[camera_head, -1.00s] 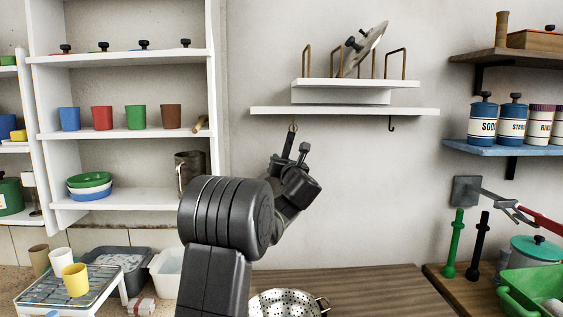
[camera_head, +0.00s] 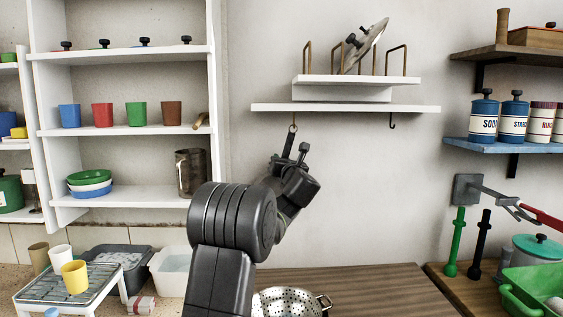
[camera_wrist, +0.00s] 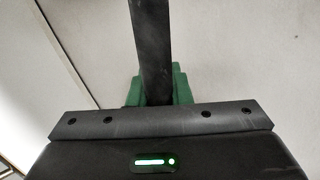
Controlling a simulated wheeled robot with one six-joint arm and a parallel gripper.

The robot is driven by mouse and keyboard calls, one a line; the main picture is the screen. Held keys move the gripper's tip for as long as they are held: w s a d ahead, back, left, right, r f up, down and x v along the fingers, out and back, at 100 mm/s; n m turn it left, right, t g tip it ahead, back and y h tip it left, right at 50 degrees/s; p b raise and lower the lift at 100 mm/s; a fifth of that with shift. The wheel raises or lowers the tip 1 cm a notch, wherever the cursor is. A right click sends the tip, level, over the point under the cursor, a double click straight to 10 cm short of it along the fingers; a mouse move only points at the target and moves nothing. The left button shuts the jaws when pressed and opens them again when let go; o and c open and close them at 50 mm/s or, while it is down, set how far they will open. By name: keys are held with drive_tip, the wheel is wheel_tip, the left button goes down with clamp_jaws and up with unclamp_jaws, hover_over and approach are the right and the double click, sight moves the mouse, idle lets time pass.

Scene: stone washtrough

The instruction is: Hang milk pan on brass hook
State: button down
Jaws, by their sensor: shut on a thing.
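The brass hook (camera_head: 292,127) hangs under the left part of the white wall shelf. My gripper (camera_head: 296,153) is raised just below it, shut, with its tip end close under the hook; whether anything touches the hook cannot be told. In the wrist view a long dark bar (camera_wrist: 151,45) runs upward from the gripper, with a green shape (camera_wrist: 132,92) partly hidden behind it. Which of these belongs to the milk pan cannot be made out. The pan's body does not show clearly in the head view, where my arm covers part of the wall.
The white shelf (camera_head: 345,108) with a rack and a tilted lid is above my gripper. A black hook (camera_head: 392,122) hangs to the right. A shelf unit (camera_head: 120,129) with cups stands left. A perforated colander (camera_head: 287,302) is below. The wall right of my gripper is bare.

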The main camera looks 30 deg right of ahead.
drive_tip(key=c, duration=1.3)
unclamp_jaws()
drive_tip(key=shift+o, duration=0.2)
drive_tip(key=o, duration=0.6)
drive_tip(key=shift+s, duration=0.15)
drive_tip(key=shift+b+v, duration=2.55)
drive_tip(key=shift+v, duration=0.8)
